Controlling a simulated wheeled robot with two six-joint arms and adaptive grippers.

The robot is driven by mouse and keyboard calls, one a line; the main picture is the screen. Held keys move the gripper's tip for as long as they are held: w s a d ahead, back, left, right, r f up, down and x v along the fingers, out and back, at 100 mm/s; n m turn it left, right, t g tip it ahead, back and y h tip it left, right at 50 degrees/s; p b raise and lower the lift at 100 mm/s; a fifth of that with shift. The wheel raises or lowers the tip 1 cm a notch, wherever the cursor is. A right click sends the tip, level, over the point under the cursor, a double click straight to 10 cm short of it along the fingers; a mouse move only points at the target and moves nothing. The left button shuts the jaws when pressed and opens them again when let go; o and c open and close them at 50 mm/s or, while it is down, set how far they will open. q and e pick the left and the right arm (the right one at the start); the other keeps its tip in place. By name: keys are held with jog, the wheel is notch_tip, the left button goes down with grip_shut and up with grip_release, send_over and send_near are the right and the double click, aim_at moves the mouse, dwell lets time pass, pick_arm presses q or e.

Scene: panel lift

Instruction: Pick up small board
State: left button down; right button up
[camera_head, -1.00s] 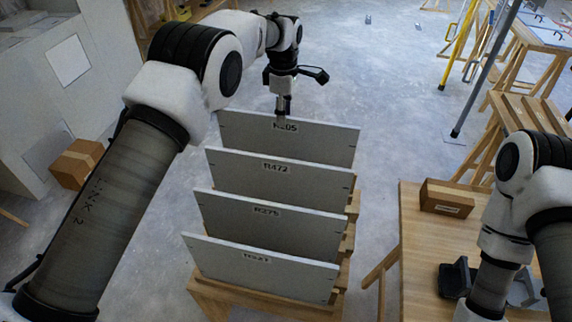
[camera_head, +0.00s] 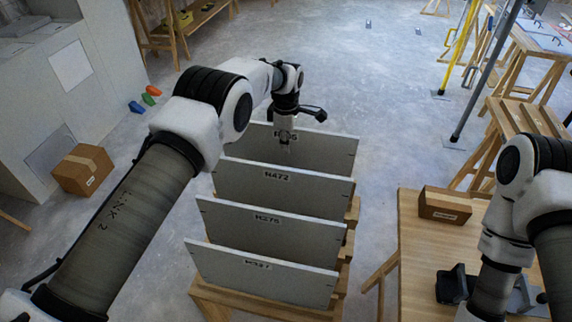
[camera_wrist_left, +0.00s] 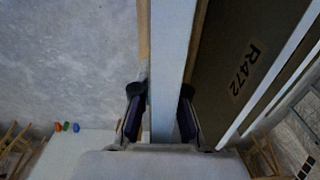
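Several upright grey boards stand in a row in the head view. The rearmost board (camera_head: 325,150) has a label partly hidden by my left gripper. In front of it are the R472 board (camera_head: 300,195), a third board (camera_head: 240,220) and the nearest board (camera_head: 230,270). They look alike in size; I cannot tell which is the small board. My left gripper (camera_head: 286,140) is at the rearmost board's top edge. In the left wrist view its fingers (camera_wrist_left: 161,110) straddle that board's pale edge (camera_wrist_left: 171,50), apparently open with a slight gap.
A wooden rack (camera_head: 220,298) holds the boards. A wooden table (camera_head: 420,265) at right carries a cardboard box (camera_head: 443,206). Another box (camera_head: 83,170) is on the floor at left, by a white cabinet. Open floor lies behind the boards.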

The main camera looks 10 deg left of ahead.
pick_arm(q)
jog(key=shift+w+r, duration=0.1)
dwell(0.3)
notch_tip(320, 180, up, 18)
jog(key=b, duration=0.1)
jog(key=shift+b, duration=0.3)
dwell(0.4)
